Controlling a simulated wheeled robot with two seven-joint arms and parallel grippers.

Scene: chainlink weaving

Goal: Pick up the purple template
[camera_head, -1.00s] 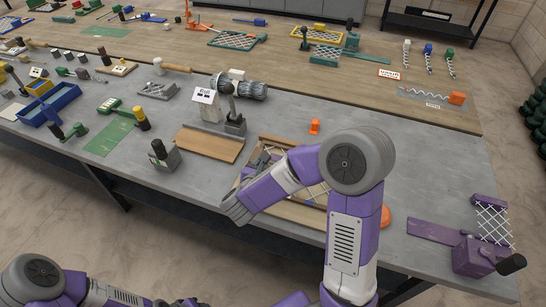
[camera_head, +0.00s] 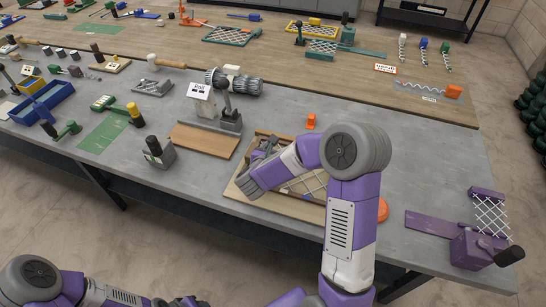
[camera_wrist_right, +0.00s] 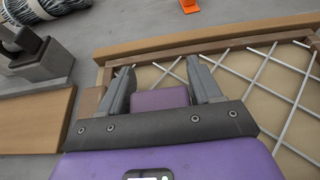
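A flat purple block, which looks like the purple template (camera_wrist_right: 160,99), lies by the left rail of a wooden frame in the right wrist view. My right gripper (camera_wrist_right: 162,72) is open with one grey finger on each side of the block; I cannot tell whether they touch it. In the head view my right gripper (camera_head: 264,150) is low over the frame's left side, and the arm hides much of the frame. My left gripper (camera_head: 180,301) shows only partly at the bottom edge; its finger state is unclear.
The wooden frame (camera_head: 245,189) holds white wire mesh. A brown board (camera_head: 203,141) and a grey machine (camera_head: 215,118) stand to its left. An orange piece (camera_head: 311,121) lies behind. A purple device with mesh (camera_head: 470,249) is at the right.

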